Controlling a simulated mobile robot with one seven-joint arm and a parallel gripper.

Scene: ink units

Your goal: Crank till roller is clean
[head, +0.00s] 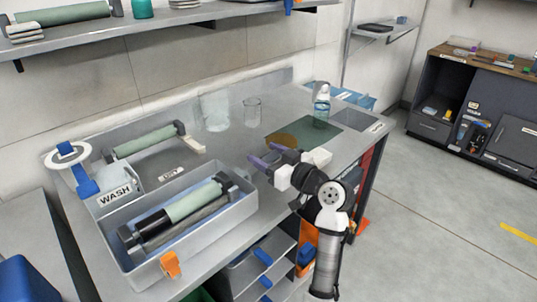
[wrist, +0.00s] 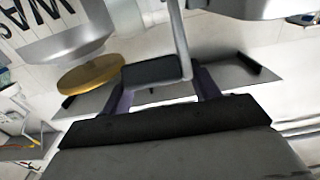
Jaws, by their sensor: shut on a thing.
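The roller (head: 195,202) lies in a grey tray (head: 120,262) at the table's front left, between dark end brackets. Its right part is pale green and its left part is black. A dark grey bar lies along its front side. My gripper (head: 264,157) is just right of this tray, above the table. In the wrist view its purple fingers (wrist: 162,94) are shut on a dark grey block-like handle (wrist: 157,71), with a thin grey rod rising from it. Where the rod joins the tray is not clear. The handle is hard to make out in the head view.
A second green roller (head: 145,142) lies behind, near the WASH label (head: 115,196). An orange clip (head: 171,264) sits on the tray's front wall.

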